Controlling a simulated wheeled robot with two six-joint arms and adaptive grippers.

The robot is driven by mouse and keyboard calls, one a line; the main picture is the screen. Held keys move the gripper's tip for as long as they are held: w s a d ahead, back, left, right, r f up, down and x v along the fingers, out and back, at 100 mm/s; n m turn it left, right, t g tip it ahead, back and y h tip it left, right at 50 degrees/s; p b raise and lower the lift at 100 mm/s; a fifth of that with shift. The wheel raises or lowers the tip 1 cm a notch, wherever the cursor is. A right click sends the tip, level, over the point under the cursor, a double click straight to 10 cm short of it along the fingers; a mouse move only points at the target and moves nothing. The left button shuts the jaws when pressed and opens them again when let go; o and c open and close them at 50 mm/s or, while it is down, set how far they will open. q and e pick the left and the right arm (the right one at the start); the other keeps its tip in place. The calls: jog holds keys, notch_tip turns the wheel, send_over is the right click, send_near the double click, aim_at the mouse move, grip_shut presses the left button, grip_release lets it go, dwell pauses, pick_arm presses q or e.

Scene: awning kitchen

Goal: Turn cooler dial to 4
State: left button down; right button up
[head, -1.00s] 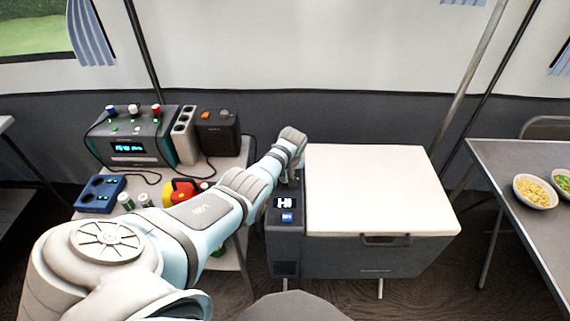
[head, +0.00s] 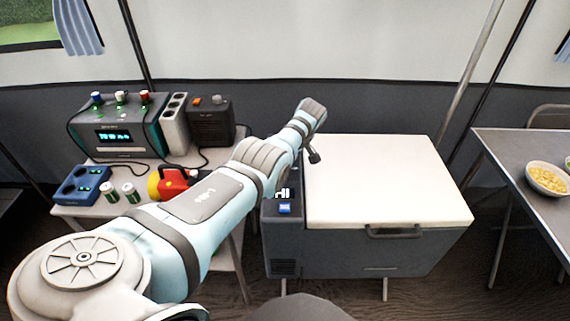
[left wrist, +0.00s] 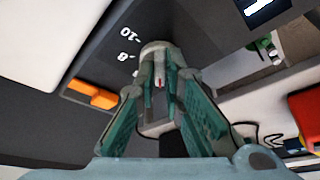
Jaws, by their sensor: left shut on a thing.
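The cooler (head: 345,258) is a dark grey box with a white lid (head: 385,180). Its control strip runs along the left side, with a lit display (head: 283,192) partly covered by my left arm in the head view. In the left wrist view the dial (left wrist: 154,47) is a grey knob with a red mark, beside white printed numbers (left wrist: 128,45) that look like -10 and -8. My left gripper (left wrist: 160,85) is shut on the dial, one teal-padded finger on each side. My right gripper is not in view.
An orange switch (left wrist: 92,95) sits on the cooler panel near the dial. Left of the cooler, a small table holds a power station (head: 120,125), a dark box (head: 210,122), a blue charger (head: 82,185) and a red-yellow item (head: 172,182). A grey table (head: 520,150) stands right.

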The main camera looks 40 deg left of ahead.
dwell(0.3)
pick_arm(q)
jog(key=c, duration=1.7)
grip_release()
jog(key=shift+w+d+r, duration=0.1)
jog(key=shift+d+r, duration=0.05)
jog(key=shift+r, duration=0.25)
jog(key=v, duration=1.1)
